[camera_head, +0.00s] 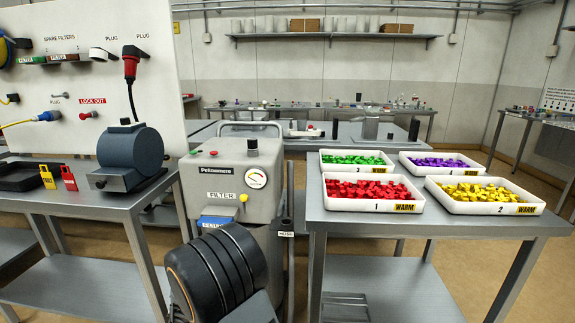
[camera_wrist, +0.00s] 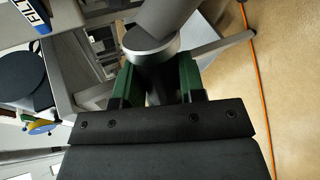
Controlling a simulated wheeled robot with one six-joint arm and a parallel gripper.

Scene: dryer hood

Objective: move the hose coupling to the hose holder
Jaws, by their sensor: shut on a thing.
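In the wrist view my gripper (camera_wrist: 161,84) has its two green-edged fingers closed on the hose coupling. The coupling's pale collar (camera_wrist: 152,50) and a thick grey tube rise from between the fingers; its lower part is dark and partly hidden by the jaws. In the head view a small tag (camera_head: 286,234) that seems to read HOSE sits at the right side of the grey filter machine (camera_head: 228,190). The hose holder's own shape is hard to make out there. My gripper and the coupling cannot be made out in the head view.
Right of the machine, a metal table (camera_head: 350,218) carries trays of red (camera_head: 366,204), yellow (camera_head: 485,208), green (camera_head: 357,170) and purple pieces (camera_head: 440,172). A left table (camera_head: 80,200) holds a blue-grey drum device (camera_head: 131,150). In the wrist view an orange line (camera_wrist: 262,95) crosses open floor.

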